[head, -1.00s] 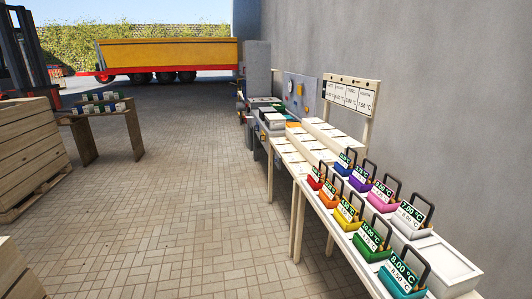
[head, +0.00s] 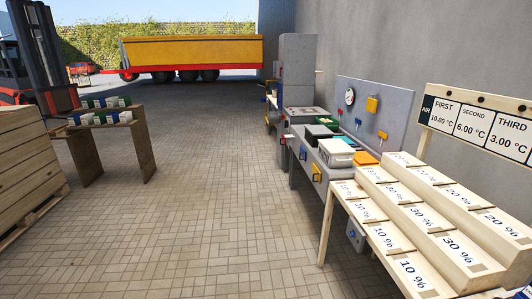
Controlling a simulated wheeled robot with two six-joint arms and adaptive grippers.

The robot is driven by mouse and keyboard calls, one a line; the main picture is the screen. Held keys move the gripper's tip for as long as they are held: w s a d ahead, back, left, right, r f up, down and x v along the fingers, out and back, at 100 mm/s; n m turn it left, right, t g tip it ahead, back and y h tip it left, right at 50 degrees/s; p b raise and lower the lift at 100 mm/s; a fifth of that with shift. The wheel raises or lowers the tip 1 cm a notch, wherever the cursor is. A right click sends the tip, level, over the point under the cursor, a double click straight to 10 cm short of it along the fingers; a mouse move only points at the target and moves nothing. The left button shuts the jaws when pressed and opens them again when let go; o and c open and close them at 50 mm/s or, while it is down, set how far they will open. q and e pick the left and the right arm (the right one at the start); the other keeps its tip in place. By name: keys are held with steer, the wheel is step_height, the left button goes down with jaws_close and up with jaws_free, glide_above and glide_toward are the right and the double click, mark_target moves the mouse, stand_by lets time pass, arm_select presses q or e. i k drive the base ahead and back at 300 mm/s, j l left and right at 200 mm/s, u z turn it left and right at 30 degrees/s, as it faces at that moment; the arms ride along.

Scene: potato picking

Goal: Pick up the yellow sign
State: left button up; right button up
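A small yellow plate (head: 372,104) hangs on the upright grey board at the back of the grey workbench, right of a round white dial. A smaller orange-yellow piece (head: 383,135) is on the same board, lower right. Another yellow piece (head: 316,173) is on the front of the grey bench. Any writing on these pieces is too small to read, so I cannot tell which is the sign. Neither of my grippers is in view.
A wooden stepped rack (head: 452,285) with percent labels stands at front right. The grey board (head: 350,123) is behind the workbench by the wall. A small wooden table (head: 100,122) and a crate (head: 22,168) stand at left. The paved floor (head: 200,220) between is clear.

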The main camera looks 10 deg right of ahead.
mark_target(371, 104)
steer(key=i, duration=3.35)
steer(key=i+z, duration=0.45)
steer(key=i, duration=0.15)
steer(key=i+j+z, duration=0.1)
steer(key=i+z, duration=0.35)
steer(key=i, duration=0.15)
steer(key=i+j+z, duration=0.3)
steer(key=i+z, duration=0.15)
steer(key=i, duration=0.1)
